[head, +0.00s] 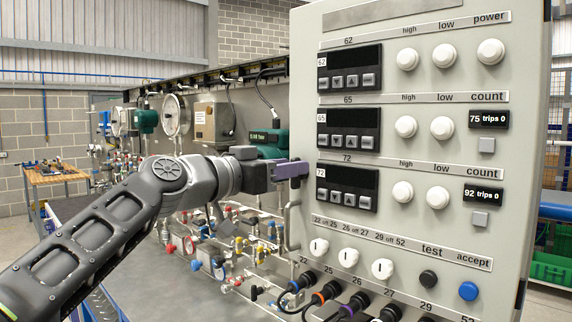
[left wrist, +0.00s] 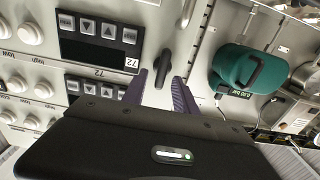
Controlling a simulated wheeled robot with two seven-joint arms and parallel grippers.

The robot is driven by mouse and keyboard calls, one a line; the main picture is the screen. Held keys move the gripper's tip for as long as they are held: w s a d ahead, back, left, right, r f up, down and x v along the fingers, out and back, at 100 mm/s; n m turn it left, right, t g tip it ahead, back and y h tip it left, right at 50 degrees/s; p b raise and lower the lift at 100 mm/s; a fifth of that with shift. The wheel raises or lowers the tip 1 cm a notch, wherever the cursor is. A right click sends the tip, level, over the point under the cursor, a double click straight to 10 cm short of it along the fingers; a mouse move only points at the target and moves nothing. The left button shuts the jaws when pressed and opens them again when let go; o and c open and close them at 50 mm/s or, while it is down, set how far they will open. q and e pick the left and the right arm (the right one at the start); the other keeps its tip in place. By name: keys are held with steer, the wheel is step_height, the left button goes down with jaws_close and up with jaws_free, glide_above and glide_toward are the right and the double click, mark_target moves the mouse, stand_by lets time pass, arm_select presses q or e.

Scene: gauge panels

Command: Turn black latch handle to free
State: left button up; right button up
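The black latch handle (left wrist: 163,62) shows in the left wrist view on the pale cabinet edge, just beyond and partly between my left fingertips. It is a short dark bar with a wider hub. My left gripper (left wrist: 160,86) is open, its two purple fingers apart on either side of the handle's near end. I cannot tell whether they touch it. My right gripper is not in view.
The cabinet door (head: 450,150) carries displays, white knobs and buttons. A metal pull handle (head: 291,226) stands below my left gripper. A teal gauge (left wrist: 250,68) sits close by, with pipes and valves (head: 215,245) behind my arm. Cables plug in below the door's switches.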

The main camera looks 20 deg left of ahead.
arm_select(q)
steer(key=shift+c, duration=0.3)
jaws_close()
steer(key=shift+a+n, duration=0.1)
steer(key=shift+n, duration=0.3)
steer(key=n, duration=0.5)
steer(key=a+f+n, duration=0.1)
steer(key=n, duration=1.1)
steer(key=shift+w+a+f, duration=0.2)
stand_by(0.7)
steer(key=shift+o, duration=0.3)
jaws_free()
